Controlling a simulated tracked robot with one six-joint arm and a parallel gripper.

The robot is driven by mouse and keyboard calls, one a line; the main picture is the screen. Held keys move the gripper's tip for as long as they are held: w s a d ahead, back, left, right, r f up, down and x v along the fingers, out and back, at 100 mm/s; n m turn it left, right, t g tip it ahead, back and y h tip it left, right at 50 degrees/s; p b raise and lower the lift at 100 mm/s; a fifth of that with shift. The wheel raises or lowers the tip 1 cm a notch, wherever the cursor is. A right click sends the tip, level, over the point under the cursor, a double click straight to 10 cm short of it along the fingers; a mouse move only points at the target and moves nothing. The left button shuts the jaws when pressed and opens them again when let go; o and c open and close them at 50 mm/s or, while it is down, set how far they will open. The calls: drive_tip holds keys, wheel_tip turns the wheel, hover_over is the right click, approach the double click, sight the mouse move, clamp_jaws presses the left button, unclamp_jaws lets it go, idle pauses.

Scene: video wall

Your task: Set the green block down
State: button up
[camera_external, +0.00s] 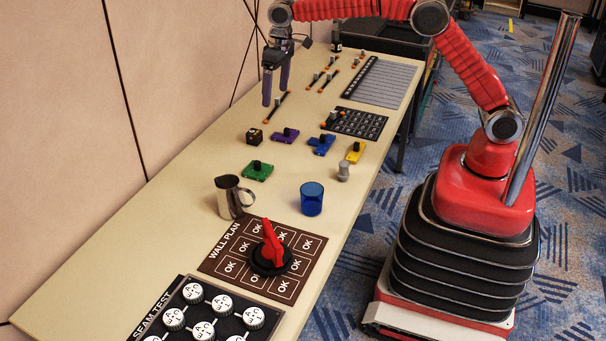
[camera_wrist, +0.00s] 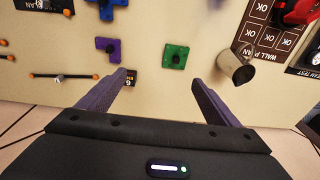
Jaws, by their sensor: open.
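The green block (camera_external: 257,171) lies flat on the table, with a dark knob on top. It also shows in the wrist view (camera_wrist: 175,57), beyond my fingertips and between their lines. My gripper (camera_external: 274,102) is open and empty, with its purple fingers pointing down above the far left part of the table. In the wrist view my gripper (camera_wrist: 162,80) has its two fingers spread wide apart. The green block is apart from both fingers and stands nearer the camera than my gripper in the external view.
Near the green block are a purple block (camera_external: 285,135), a small dark cube (camera_external: 254,136), a blue block (camera_external: 321,144), a yellow block (camera_external: 355,152), a metal jug (camera_external: 232,197) and a blue cup (camera_external: 311,199). A wall runs along the left. Bare table lies left of the green block.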

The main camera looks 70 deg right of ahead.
drive_tip(key=s+d+r+t, duration=0.1)
drive_tip(key=s+d+r, duration=0.45)
drive_tip(key=s, duration=0.45)
drive_tip(key=s+d+r+t, duration=0.1)
drive_tip(key=s+d+r, duration=0.45)
drive_tip(key=s, duration=0.45)
drive_tip(key=s+d+f+t, duration=0.1)
drive_tip(key=s+d+f, duration=0.1)
drive_tip(key=s, duration=0.8)
drive_tip(key=s+d+f+t, duration=0.1)
drive_tip(key=s+d+f, duration=0.2)
drive_tip(key=s, duration=0.7)
drive_tip(key=shift+s+f, duration=0.3)
drive_tip(key=shift+f, duration=0.4)
